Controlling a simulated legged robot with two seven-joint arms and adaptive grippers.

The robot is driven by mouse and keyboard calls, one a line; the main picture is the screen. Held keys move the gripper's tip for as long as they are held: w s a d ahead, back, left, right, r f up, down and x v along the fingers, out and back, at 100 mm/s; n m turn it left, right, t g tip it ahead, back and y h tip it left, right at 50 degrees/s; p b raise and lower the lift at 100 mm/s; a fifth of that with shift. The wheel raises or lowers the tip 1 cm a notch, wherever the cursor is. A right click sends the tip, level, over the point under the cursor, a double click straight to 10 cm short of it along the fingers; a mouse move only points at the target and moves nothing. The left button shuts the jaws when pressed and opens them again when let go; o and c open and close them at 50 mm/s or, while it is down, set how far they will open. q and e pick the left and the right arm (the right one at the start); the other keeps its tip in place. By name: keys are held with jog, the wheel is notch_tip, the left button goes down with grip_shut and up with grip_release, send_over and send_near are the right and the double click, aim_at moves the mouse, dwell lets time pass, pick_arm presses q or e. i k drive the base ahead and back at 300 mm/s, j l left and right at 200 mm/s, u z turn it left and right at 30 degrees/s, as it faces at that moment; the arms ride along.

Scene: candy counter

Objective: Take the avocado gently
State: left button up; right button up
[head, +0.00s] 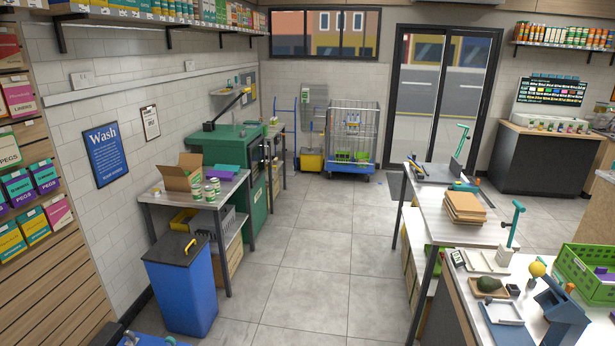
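The avocado (488,284) is a dark green fruit. It appears to lie in a small brown tray (487,294) on the white counter at the lower right of the head view. A yellow round fruit (537,269) stands out just to its right.
A green crate (590,268) stands right of the avocado, and a blue stand (563,312) stands in front of it. Brown boards (464,207) lie on the metal table behind. A blue bin (182,286) stands at left. The middle floor is clear.

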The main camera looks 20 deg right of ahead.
aim_at(486, 283)
jog(key=i+l+z, duration=0.15)
jog(key=i+z, duration=0.3)
jog(key=i, duration=0.15)
jog(key=i+z, duration=0.45)
jog(key=i, duration=0.15)
jog(key=i+j+z, duration=0.1)
jog(key=i+z, duration=0.3)
jog(key=i, duration=0.15)
jog(key=i+j+z, duration=0.8)
jog(key=i, duration=0.2)
